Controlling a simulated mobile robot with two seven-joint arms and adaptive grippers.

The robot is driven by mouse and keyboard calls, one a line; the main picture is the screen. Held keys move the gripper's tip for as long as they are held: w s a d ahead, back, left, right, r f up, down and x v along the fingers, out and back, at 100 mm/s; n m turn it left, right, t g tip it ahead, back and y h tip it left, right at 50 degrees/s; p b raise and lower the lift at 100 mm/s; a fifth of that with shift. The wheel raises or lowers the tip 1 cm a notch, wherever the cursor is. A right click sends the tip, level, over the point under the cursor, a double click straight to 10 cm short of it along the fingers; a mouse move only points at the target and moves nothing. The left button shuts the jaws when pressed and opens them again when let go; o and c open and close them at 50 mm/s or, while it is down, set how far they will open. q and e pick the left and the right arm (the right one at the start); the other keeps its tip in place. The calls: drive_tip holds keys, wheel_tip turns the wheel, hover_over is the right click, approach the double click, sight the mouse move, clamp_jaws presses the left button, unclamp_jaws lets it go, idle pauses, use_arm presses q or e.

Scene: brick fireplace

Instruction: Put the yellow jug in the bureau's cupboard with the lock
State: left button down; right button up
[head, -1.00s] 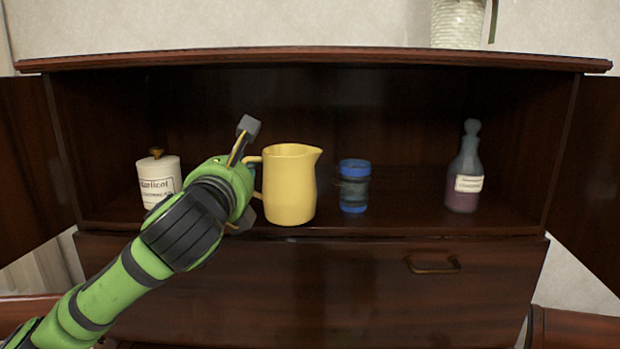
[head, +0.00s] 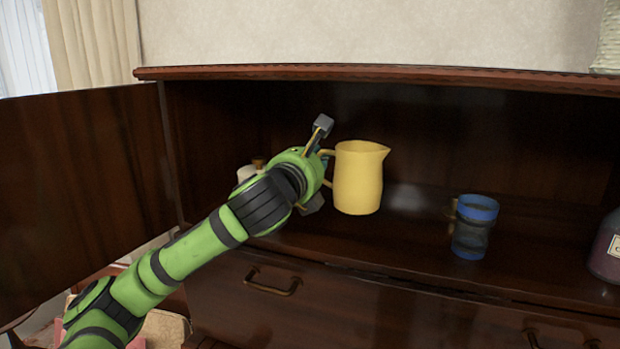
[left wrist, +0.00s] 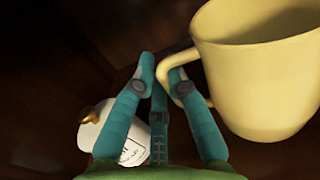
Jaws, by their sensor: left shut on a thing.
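The yellow jug (head: 358,180) is inside the open bureau cupboard (head: 420,118), upright, with its spout to the right. My left gripper (head: 321,164) is at its left side, shut on the jug's handle. In the left wrist view the handle lies between the fingertips (left wrist: 163,72), and the jug (left wrist: 255,75) fills the upper right. I cannot tell whether the jug's base touches the shelf. The lock does not show. My right gripper is not in view.
A white canister (head: 246,172) stands behind my gripper, mostly hidden; its label shows in the left wrist view (left wrist: 112,137). A blue-rimmed mug (head: 474,228) and a purple bottle (head: 607,250) stand right of the jug. The open left door (head: 80,190) flanks my arm.

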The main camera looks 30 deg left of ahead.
use_arm(q)
drive_tip(key=a+f, duration=0.1)
drive_tip(key=f, duration=0.1)
drive_tip(key=w+a+f+p, duration=0.1)
drive_tip(key=f, duration=0.1)
drive_tip(key=a+f, duration=0.1)
drive_tip(key=shift+w+a+f, duration=0.1)
drive_tip(key=shift+w+f, duration=0.2)
drive_tip(key=shift+f, duration=0.1)
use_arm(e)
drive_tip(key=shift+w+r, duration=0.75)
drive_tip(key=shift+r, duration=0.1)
use_arm(q)
drive_tip(key=shift+f, duration=0.1)
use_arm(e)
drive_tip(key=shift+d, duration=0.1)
use_arm(q)
drive_tip(key=c, duration=1.6)
unclamp_jaws()
drive_tip(key=shift+f, duration=0.15)
drive_tip(key=o, duration=0.3)
drive_tip(key=shift+s, duration=0.1)
drive_tip(key=shift+o, duration=0.2)
